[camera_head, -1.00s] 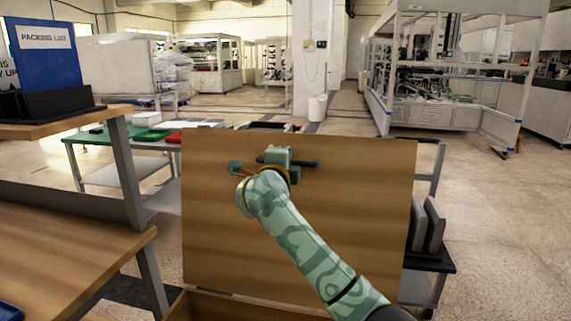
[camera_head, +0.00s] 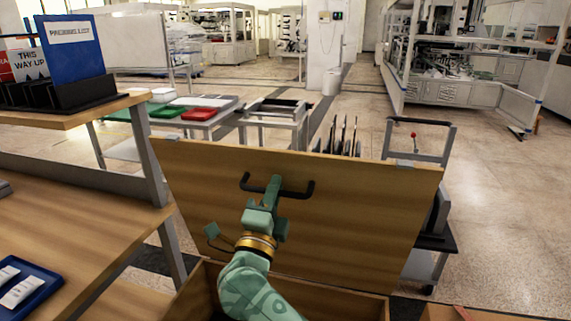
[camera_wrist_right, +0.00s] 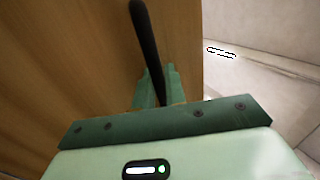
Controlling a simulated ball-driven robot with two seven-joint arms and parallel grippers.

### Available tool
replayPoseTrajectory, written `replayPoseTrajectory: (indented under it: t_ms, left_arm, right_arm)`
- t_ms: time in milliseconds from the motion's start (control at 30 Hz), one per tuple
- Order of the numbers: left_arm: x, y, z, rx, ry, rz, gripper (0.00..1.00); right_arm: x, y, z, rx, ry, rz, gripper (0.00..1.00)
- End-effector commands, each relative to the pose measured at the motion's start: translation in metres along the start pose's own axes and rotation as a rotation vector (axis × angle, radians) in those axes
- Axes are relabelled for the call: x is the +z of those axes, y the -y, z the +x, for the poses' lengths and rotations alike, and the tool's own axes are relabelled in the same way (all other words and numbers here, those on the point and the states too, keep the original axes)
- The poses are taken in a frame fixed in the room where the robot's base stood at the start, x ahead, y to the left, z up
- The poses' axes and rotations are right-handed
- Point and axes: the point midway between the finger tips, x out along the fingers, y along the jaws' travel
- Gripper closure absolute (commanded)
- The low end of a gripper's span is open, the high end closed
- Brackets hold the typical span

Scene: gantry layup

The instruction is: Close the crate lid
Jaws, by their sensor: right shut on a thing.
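The wooden crate lid (camera_head: 350,220) stands raised and tilted at the back of the wooden crate (camera_head: 330,303), its inner face toward me. A black bar handle (camera_head: 297,192) is fixed near the lid's upper edge. My green right gripper (camera_head: 270,187) is shut on the handle at its middle. In the right wrist view the handle (camera_wrist_right: 145,45) runs between the right gripper's fingers (camera_wrist_right: 158,88), beside the lid's wood (camera_wrist_right: 70,60). The crate's inside is mostly hidden by my arm. My left gripper is not in view.
A wooden shelf bench (camera_head: 70,215) stands close on the left, with a blue tray (camera_head: 30,290) and a sign holder (camera_head: 70,98). Behind the lid are a table with coloured trays (camera_head: 170,112) and a cart (camera_head: 425,135).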

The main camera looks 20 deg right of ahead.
Motion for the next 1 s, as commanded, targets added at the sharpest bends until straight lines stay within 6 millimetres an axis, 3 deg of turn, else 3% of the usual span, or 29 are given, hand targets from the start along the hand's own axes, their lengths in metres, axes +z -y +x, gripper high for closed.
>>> replayPoseTrajectory:
  t_ms: [100,300,500,867,967,1000]
  left_arm:
    - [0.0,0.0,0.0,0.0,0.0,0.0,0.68]
    - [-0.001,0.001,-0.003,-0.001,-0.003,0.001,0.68]
    - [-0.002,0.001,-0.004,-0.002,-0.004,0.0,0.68]
    - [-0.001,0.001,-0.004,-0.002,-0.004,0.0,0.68]
    - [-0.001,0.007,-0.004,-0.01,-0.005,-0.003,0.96]
    - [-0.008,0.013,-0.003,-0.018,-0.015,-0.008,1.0]
  right_arm:
    - [0.0,0.0,-0.028,-0.049,0.001,0.0,1.0]
    - [0.0,0.0,-0.057,-0.046,-0.001,-0.001,1.0]
    - [0.0,-0.001,-0.068,-0.047,-0.002,0.0,1.0]
    - [0.0,-0.001,-0.069,-0.048,-0.002,-0.001,1.0]
    - [0.0,-0.001,-0.069,-0.048,-0.002,-0.001,1.0]
    - [0.0,-0.001,-0.069,-0.048,-0.002,-0.001,1.0]
